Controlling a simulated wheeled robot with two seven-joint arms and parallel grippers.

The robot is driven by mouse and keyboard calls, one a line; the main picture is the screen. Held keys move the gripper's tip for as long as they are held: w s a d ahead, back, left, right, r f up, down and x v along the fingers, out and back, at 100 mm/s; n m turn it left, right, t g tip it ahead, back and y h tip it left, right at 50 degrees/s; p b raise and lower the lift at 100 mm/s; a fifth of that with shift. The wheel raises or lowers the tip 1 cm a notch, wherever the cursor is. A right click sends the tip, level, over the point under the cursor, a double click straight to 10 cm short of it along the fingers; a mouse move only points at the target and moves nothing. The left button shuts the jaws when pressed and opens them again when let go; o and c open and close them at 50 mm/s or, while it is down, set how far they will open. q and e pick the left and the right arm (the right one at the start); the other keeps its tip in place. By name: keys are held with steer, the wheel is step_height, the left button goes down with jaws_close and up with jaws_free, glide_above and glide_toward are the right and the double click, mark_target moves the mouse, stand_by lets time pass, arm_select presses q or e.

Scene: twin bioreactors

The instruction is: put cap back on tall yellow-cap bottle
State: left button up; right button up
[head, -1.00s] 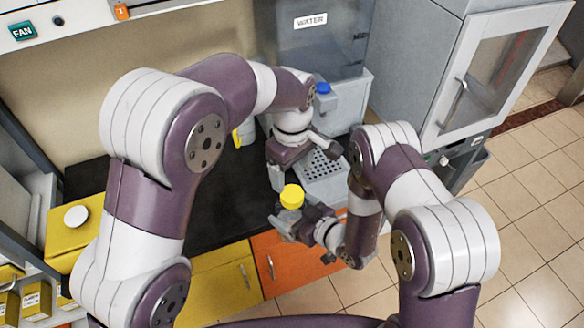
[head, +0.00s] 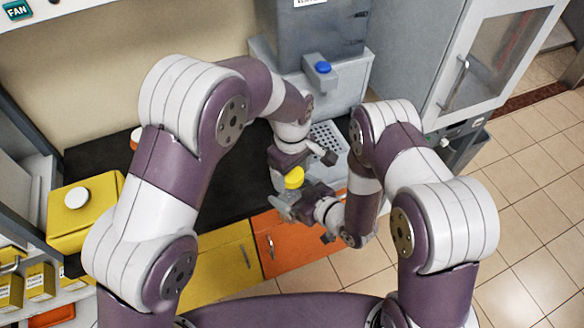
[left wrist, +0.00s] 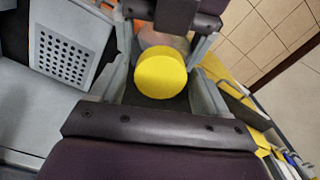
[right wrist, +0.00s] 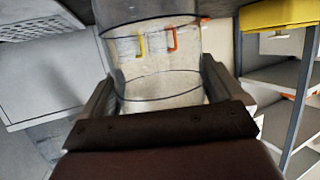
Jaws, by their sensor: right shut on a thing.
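The bottle is a clear, see-through vessel (right wrist: 160,75) between the fingers of my right gripper (right wrist: 160,88), which is shut on it. The round yellow cap (head: 294,178) shows at the top of the bottle, just above my right gripper (head: 287,208) in the head view. My left gripper (head: 303,170) is open close to the cap. In the left wrist view, the cap (left wrist: 160,76) sits between the left fingers (left wrist: 163,92), with narrow gaps beside it. How squarely the cap sits on the neck is hidden. The cap is not visible in the right wrist view.
A grey dispenser with a blue knob (head: 323,67) and perforated tray (head: 327,138) stands behind the grippers. A yellow canister with a white cap (head: 76,198) is at left. The black counter (head: 215,195) is mostly clear between them. A glass-door cabinet (head: 500,60) stands at right.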

arm_select(q)
steer(key=c, duration=1)
steer(key=shift+o, duration=0.2)
steer(key=m, duration=1.9)
steer(key=shift+m, duration=0.3)
steer(key=m, duration=0.3)
steer(key=shift+m, duration=0.4)
steer(key=m, duration=0.8)
steer(key=shift+w, duration=0.1)
steer(key=m, duration=0.7)
steer(key=o, duration=1.2)
steer(key=shift+f, duration=0.1)
steer(key=shift+o, duration=0.2)
